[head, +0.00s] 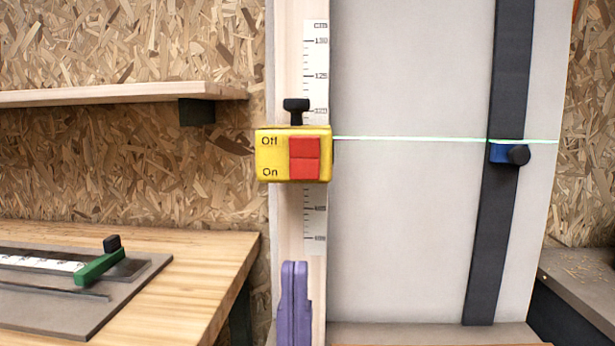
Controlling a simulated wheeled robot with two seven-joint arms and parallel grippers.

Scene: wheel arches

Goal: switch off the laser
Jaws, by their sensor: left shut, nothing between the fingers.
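The laser (265,157) is a yellow box on an upright wooden rail, with a black knob on top. A red rocker switch (304,158) is on its front, with "Off" beside the upper half and "On" beside the lower half. I cannot tell which half is pressed in. A bright green laser line (410,139) runs right from the box across the grey panel. My left gripper (295,264) is purple, shut and empty, its fingers pointing up. In the picture it is below the box, apart from it. My right gripper is not in view.
The rail carries a centimetre scale (315,75). A dark strip (487,240) with a blue and black clamp (505,153) crosses the grey panel (400,230). A workbench (185,285) with a green-handled tool (100,266) is at left, under a wooden shelf (120,94).

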